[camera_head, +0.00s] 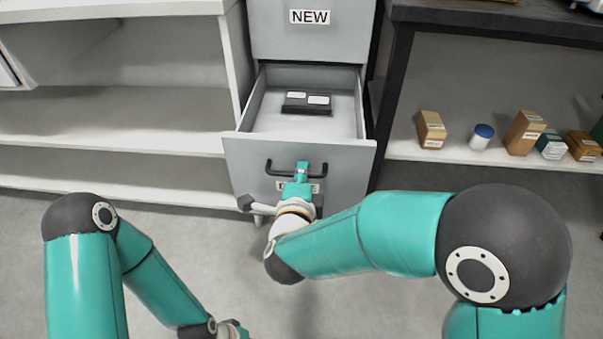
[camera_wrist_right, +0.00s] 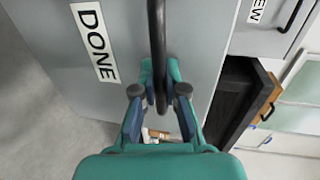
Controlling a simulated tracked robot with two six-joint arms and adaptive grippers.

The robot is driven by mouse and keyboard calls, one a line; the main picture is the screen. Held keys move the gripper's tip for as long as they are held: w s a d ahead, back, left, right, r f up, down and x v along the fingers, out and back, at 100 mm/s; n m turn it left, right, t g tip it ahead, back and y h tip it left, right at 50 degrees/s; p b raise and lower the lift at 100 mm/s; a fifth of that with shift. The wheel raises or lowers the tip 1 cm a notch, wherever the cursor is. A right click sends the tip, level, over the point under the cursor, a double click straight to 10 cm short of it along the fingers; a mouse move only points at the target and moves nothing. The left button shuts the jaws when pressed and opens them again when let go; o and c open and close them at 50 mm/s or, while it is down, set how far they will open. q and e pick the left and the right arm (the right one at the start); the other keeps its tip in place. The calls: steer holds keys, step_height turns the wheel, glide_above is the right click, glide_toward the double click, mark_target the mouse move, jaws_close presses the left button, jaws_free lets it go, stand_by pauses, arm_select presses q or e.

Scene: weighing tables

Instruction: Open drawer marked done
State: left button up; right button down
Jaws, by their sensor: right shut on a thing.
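The grey drawer (camera_head: 240,160) below the NEW drawer is pulled out, and its inside shows. The wrist view shows the DONE label (camera_wrist_right: 95,42) on its front; in the head view my gripper partly covers this label (camera_head: 283,186). Its black bar handle (camera_head: 316,173) also shows in the right wrist view (camera_wrist_right: 157,45). My right gripper (camera_head: 301,170) is shut on the handle, with its fingers (camera_wrist_right: 158,98) on either side of the bar.
A black case (camera_head: 307,103) with white labels lies inside the open drawer. The NEW drawer (camera_head: 340,40) above is shut. White shelves (camera_head: 110,105) stand at left. A dark-topped table (camera_head: 480,18) at right has a lower shelf with boxes and a blue-capped jar (camera_head: 481,137).

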steer(key=shift+f, duration=0.2)
steer(key=c, duration=1.3)
jaws_free()
steer(key=shift+o, duration=0.5)
steer(key=shift+r, duration=0.1)
steer(key=v, duration=0.7)
steer(key=shift+s, duration=0.25)
